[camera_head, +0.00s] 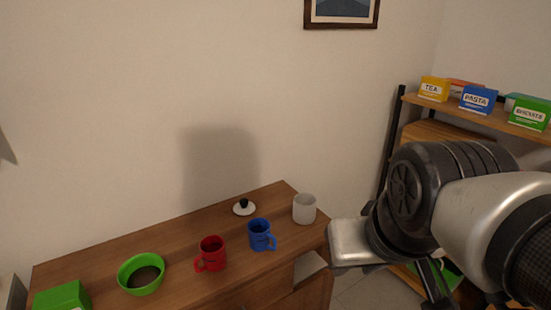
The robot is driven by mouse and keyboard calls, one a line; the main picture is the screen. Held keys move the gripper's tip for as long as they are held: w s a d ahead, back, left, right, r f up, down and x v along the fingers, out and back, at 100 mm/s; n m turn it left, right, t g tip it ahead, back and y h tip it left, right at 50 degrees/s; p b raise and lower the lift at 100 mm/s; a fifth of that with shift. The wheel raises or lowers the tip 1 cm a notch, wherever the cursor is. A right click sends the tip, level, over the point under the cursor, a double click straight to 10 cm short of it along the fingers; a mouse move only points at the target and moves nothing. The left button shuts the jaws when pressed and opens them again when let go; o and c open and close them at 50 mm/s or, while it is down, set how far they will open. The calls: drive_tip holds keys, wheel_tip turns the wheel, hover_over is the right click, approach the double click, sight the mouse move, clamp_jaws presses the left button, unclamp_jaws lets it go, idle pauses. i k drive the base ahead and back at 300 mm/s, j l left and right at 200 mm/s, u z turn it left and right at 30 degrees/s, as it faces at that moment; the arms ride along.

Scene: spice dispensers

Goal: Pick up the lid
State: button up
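The lid (238,210) is a small white disc with a black knob. It lies flat on the wooden cabinet top, near its back edge. A blue mug (260,236) and a white cup (304,209) stand to its right. My arm fills the right side of the view. My gripper (435,282) appears to be the dark narrow parts at the lower right, well away from the lid and beyond the cabinet's right end. Its fingertips are too unclear to tell open from shut.
The wooden cabinet (110,259) also bears a red mug (212,254), a green bowl (141,276) with dark contents and a green box (62,298). A shelf (480,118) at right holds several labelled boxes. The wall stands close behind the lid.

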sight(245, 208)
drive_tip(key=i+l+u, duration=0.2)
drive_tip(key=u, duration=0.15)
drive_tip(key=i+l+u, duration=0.5)
drive_tip(key=u, duration=0.15)
drive_tip(key=l, duration=0.1)
